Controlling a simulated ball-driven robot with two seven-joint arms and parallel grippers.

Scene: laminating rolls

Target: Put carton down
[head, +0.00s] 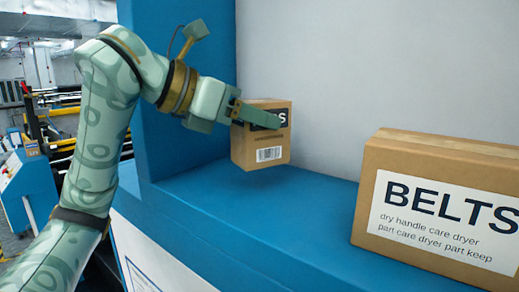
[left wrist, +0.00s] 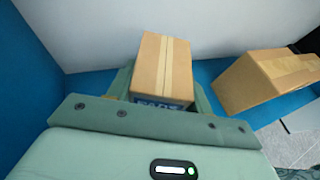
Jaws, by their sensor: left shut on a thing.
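A small brown carton (head: 262,148) with a dark label and a barcode is held by my left gripper (head: 258,116) over the blue shelf (head: 225,200). A shadow lies on the shelf below it, and the carton looks slightly above the surface; the exact gap is hard to tell. In the left wrist view the carton (left wrist: 163,68) stands between the two fingers, its taped top facing up and part of its label showing. My right gripper is in neither view.
A larger brown box (head: 440,205) labelled BELTS stands on the shelf at the right, apart from the carton. A blue side wall (head: 180,100) bounds the shelf at the left, and a pale back wall (head: 330,70) rises behind. Bare shelf lies between carton and box.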

